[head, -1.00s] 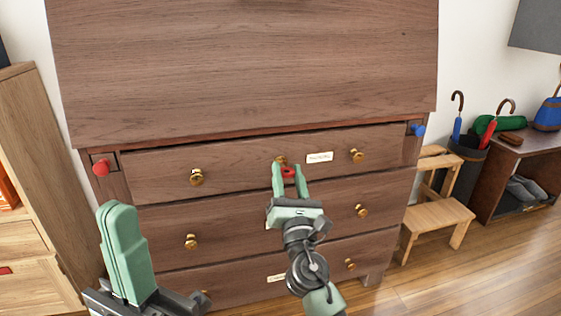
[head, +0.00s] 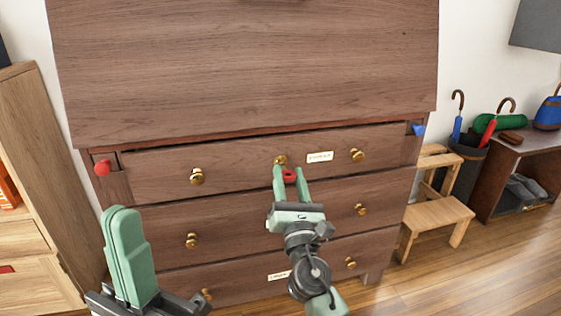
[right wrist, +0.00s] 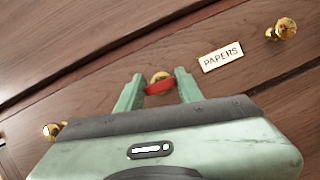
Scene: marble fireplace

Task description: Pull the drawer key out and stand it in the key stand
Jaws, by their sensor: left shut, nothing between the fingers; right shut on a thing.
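The drawer key's red head (head: 289,176) shows between the fingers of my right gripper (head: 290,177), which is shut on it in front of the top drawer (head: 235,172). The red head also shows in the right wrist view (right wrist: 158,87), just in front of the brass lock plate (right wrist: 160,77). The key's shaft is hidden, and I cannot tell whether its tip is still inside the lock. My left gripper (head: 121,212) is shut and empty at the lower left, apart from the drawers. I cannot make out the key stand in either view.
The top drawer has brass knobs (head: 197,176) and a PAPERS label (right wrist: 221,56). A red knob (head: 102,168) and a blue knob (head: 418,130) stick out at the desk's sides. A wooden step stool (head: 436,215) and an umbrella holder (head: 468,147) stand right.

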